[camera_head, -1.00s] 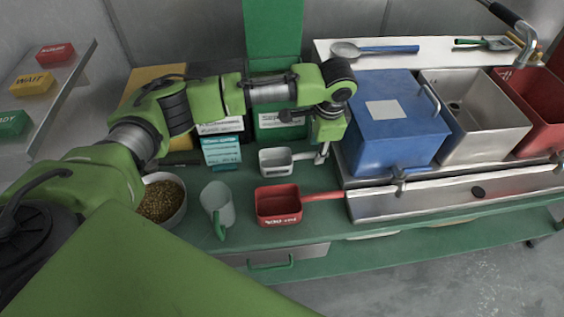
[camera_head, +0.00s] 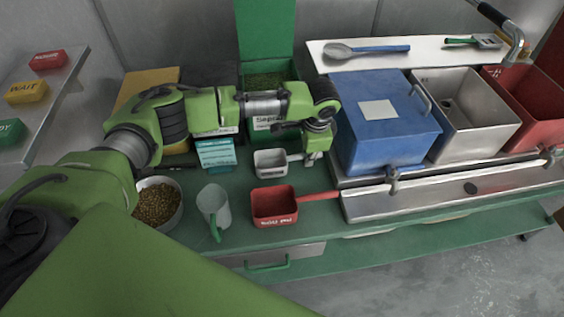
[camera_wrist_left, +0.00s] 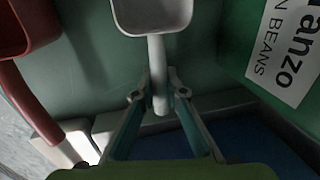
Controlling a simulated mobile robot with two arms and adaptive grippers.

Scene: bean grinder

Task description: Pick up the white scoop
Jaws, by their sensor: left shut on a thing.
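The white scoop (camera_head: 270,162) is at the back middle of the green table, behind the red scoop, with its handle toward the right. My left gripper (camera_head: 312,160) is at the handle, just left of the blue box. In the left wrist view the white scoop's bowl (camera_wrist_left: 152,14) is at the top and its handle runs down between the fingers. There my left gripper (camera_wrist_left: 160,98) is shut on the handle. I cannot tell whether the scoop is clear of the table. My right gripper is not in view.
The red scoop (camera_head: 273,208) lies in front of the white one. The blue box (camera_head: 385,130) and a steel rail (camera_head: 440,195) are close on the right. A green bean container (camera_head: 270,100) stands behind.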

